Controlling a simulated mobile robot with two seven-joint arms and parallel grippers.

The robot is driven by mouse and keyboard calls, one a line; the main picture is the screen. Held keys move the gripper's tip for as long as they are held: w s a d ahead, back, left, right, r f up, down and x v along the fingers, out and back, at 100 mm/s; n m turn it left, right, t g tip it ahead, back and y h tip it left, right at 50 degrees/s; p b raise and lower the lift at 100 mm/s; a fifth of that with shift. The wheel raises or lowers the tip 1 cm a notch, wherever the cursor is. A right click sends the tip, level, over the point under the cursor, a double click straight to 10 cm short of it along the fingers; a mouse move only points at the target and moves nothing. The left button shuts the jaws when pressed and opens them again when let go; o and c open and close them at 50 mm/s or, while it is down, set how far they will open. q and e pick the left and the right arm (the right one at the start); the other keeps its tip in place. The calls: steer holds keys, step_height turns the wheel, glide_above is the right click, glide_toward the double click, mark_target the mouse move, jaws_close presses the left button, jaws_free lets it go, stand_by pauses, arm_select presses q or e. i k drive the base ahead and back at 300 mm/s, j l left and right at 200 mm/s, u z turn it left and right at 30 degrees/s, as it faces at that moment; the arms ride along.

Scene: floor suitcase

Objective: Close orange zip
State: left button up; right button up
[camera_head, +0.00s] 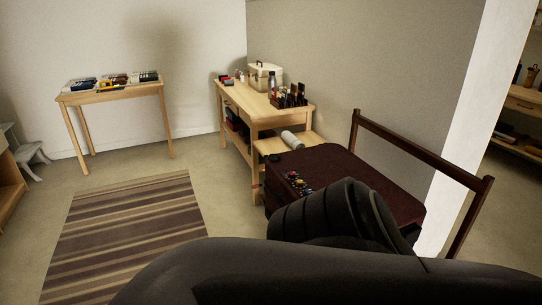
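No orange zip is visible in the head view. A large dark maroon box-like thing (345,168) stands right of centre; I cannot tell whether it is a suitcase. Several small coloured pieces sit along its left edge. My own black arm parts fill the bottom of the view and hide its near side. Neither my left gripper nor my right gripper shows.
A dark wooden rail frame (425,153) stands right of the maroon thing. Behind is a wooden table (238,97) with a beige case (265,76) and bottles. A striped rug (125,235) lies left; a small table (110,92) stands behind it. The floor between is clear.

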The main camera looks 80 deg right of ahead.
mark_target(256, 185)
steer(key=i+l+z, duration=0.1)
steer(key=i+z, duration=0.4)
steer(key=z, duration=0.15)
steer(key=i+z, duration=0.35)
steer(key=i+l+z, duration=0.1)
steer(key=i+z, duration=0.65)
steer(key=z, duration=0.15)
steer(key=i+z, duration=0.4)
steer(key=i+j+z, duration=0.15)
steer(key=i+z, duration=0.4)
steer(key=z, duration=1.9)
